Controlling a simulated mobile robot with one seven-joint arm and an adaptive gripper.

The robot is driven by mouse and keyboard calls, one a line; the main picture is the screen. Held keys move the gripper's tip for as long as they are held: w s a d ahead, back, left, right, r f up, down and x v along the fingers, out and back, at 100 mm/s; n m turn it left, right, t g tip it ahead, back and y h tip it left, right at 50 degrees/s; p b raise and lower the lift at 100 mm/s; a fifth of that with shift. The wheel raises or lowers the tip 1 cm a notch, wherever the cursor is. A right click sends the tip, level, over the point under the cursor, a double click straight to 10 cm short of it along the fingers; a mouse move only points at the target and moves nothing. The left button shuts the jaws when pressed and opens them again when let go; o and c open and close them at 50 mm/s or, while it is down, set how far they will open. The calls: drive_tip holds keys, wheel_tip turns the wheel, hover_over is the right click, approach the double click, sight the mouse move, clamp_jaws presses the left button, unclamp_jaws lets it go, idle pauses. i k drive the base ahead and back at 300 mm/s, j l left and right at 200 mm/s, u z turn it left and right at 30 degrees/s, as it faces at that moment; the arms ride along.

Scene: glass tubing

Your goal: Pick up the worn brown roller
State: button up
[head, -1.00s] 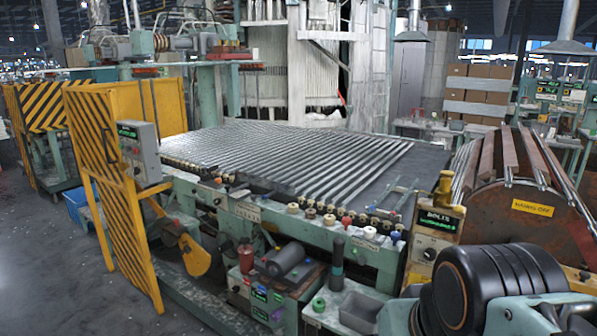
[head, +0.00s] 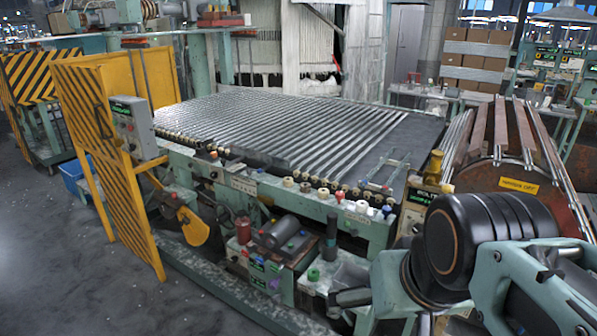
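A row of small rollers (head: 305,187) runs along the front edge of the glass tubing machine in the head view. Some are cream or white, and some look brown or dark. They are too small for me to tell which one is worn. My arm fills the lower right, with a large black joint and pale green links. Dark parts at its left end, apparently my gripper (head: 350,297), are over a grey bin, below and in front of the roller row. They are apart from the rollers. Whether the fingers are open or shut is unclear.
The machine bed (head: 290,130) carries rows of glass tubes. A yellow striped guard (head: 110,190) stands at its left. A rust-brown drum (head: 500,185) with a yellow label stands at right. A dark upright cylinder (head: 331,237) and a red jar (head: 243,230) are below the rollers.

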sight(303, 188)
drive_tip(key=i+j+z, duration=0.1)
drive_tip(key=z, duration=0.6)
drive_tip(key=i+j+z, duration=0.1)
drive_tip(key=j+z, duration=0.2)
drive_tip(key=i+j+z, duration=0.1)
drive_tip(key=j+z, duration=0.55)
drive_tip(key=j, duration=1.3)
drive_tip(key=i+j, duration=0.05)
